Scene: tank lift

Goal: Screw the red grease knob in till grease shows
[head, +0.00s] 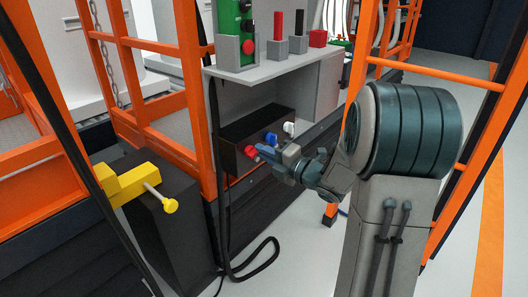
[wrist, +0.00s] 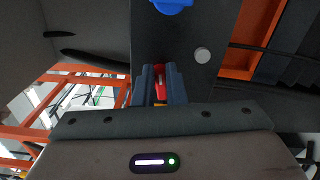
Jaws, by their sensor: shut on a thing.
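The red grease knob (head: 250,152) is on the front of a dark box (head: 236,158) under the grey worktop. My gripper (head: 262,153) reaches in from the right with its blue-grey fingers at the knob. In the wrist view my gripper's fingers (wrist: 160,86) are closed around the red knob (wrist: 161,92), which shows between them. No grease is visible in either view. How far the knob is screwed in cannot be told.
A blue knob (head: 271,138) and a white knob (head: 289,128) sit on the same box, close to my fingers. The grey worktop (head: 290,62) overhangs. Orange rails (head: 200,110) stand left. A yellow part (head: 130,183) and black hose (head: 262,262) are lower left.

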